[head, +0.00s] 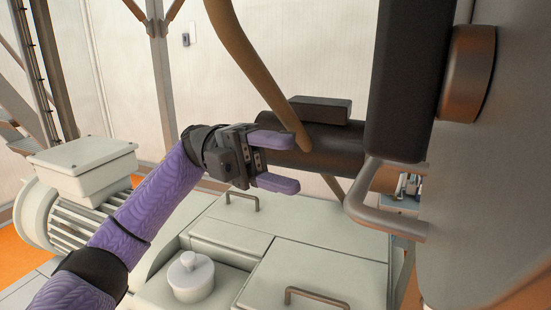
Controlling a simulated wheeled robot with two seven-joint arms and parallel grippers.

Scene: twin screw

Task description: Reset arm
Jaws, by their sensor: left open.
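My left arm comes in from the lower left in a purple sleeve. My left gripper (276,162) is open, with its two purple fingers apart and pointing right. Nothing shows between the fingers. The gripper appears in front of a black cylinder (330,150) and above white machine covers. I cannot tell how far it is from the cylinder. My right gripper is not in view.
A grey panel (492,190) with a metal handle (372,212) fills the right side. A brown pipe (262,75) runs down behind the gripper. White covers (310,262) with handles lie below. A white motor (72,205) stands at left.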

